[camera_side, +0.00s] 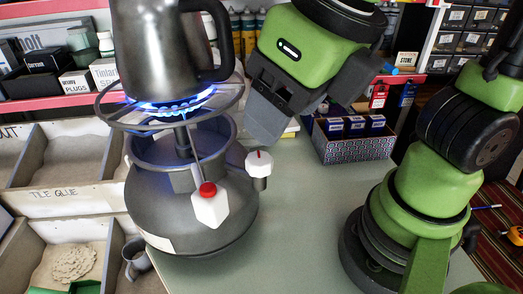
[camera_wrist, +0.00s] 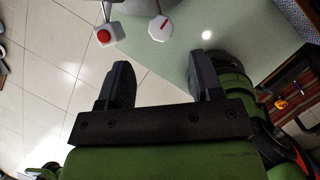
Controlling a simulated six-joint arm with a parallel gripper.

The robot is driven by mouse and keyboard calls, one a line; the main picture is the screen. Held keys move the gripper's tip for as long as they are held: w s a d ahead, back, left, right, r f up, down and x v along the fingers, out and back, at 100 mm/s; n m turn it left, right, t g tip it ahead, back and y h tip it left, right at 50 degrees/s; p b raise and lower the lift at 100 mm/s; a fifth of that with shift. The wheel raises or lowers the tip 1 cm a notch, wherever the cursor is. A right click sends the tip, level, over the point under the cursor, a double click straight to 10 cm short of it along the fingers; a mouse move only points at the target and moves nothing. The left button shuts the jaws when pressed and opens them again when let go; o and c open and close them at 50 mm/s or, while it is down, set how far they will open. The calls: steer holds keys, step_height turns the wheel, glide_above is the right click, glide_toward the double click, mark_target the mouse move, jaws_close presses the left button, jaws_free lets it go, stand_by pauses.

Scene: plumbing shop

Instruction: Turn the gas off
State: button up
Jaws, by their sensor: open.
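A grey gas cylinder (camera_side: 165,215) stands on the green-topped table, and blue flames (camera_side: 170,106) burn at the burner on it. A metal kettle (camera_side: 165,45) sits over the flames on the ring support. A white knob with a red line (camera_side: 259,163) projects from the cylinder's right side; it also shows in the wrist view (camera_wrist: 161,28). A white block with a red button (camera_side: 209,205) is on the cylinder's front, and shows in the wrist view (camera_wrist: 108,34). My gripper (camera_side: 266,118) is just above the white knob, apart from it. In the wrist view its fingers (camera_wrist: 162,88) are spread and empty.
A patterned box (camera_side: 352,148) with several blue packs stands behind, to the right of my gripper. Shelves (camera_side: 45,65) of boxes and bottles line the back. Bins (camera_side: 70,160) stand at left. The green tabletop (camera_side: 300,225) is clear at the front middle.

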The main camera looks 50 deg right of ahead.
mark_target(260, 158)
steer(key=x, duration=0.8)
steer(key=shift+f, duration=0.2)
steer(key=c, duration=0.9)
steer(key=shift+a+m+g+h, duration=0.1)
steer(key=shift+m+g+h, duration=0.35)
steer(key=shift+m, duration=1.25)
steer(key=shift+m+g+h, duration=0.1)
steer(key=shift+m+h, duration=0.65)
steer(key=shift+m, duration=0.95)
steer(key=o, duration=0.9)
